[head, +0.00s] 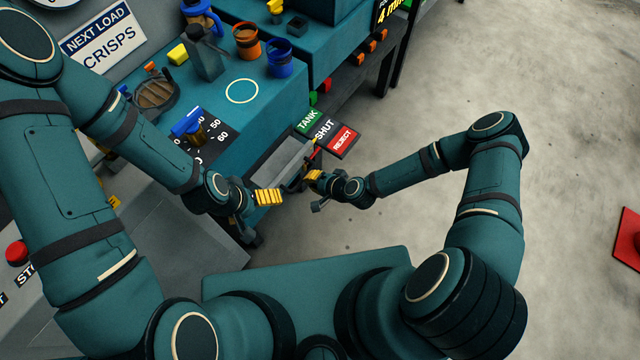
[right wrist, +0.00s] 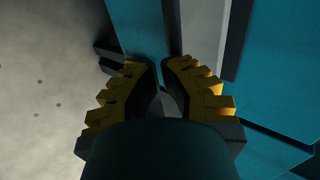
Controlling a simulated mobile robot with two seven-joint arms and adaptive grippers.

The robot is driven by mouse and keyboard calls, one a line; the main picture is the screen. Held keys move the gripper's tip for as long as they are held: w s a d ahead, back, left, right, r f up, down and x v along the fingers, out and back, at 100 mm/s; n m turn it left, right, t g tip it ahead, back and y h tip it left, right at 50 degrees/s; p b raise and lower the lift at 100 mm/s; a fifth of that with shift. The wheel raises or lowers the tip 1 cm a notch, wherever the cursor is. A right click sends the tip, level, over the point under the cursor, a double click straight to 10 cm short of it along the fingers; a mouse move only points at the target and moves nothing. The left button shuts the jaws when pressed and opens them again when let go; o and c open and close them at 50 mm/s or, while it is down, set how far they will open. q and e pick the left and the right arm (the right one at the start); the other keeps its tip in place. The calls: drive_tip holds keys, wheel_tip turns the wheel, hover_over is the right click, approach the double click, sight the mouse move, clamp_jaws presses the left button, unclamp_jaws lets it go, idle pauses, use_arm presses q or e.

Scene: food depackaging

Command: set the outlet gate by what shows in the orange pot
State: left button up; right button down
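The orange pot (head: 247,46) stands upright on the teal bench in the head view. At the bench's end, the outlet's labels read green TANK (head: 308,121), dark SHUT (head: 325,130) and red REJECT (head: 343,141). The gate's setting is not clear. My right gripper (head: 313,178) is just below these labels, beside the grey outlet trough (head: 277,160). In the right wrist view its fingertips (right wrist: 161,64) are close together with a narrow gap; a hold is unclear. My left gripper (head: 268,197) hangs left of it, seemingly empty.
A blue pot (head: 279,66) stands beside the orange one, near a white ring (head: 242,91) on the bench. A grey jug-like block (head: 205,60), a round strainer (head: 155,94) and a numbered scale (head: 208,128) are further left. Open floor lies to the right.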

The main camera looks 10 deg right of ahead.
sight(294, 169)
idle(0.3)
drive_tip(key=w+a+b, duration=0.2)
drive_tip(key=w+a, duration=0.3)
drive_tip(key=shift+f, duration=0.15)
drive_tip(key=shift+w+a, duration=0.3)
use_arm(q)
drive_tip(key=shift+s+f, duration=0.3)
drive_tip(key=shift+f, duration=0.65)
use_arm(e)
drive_tip(key=shift+d, duration=0.1)
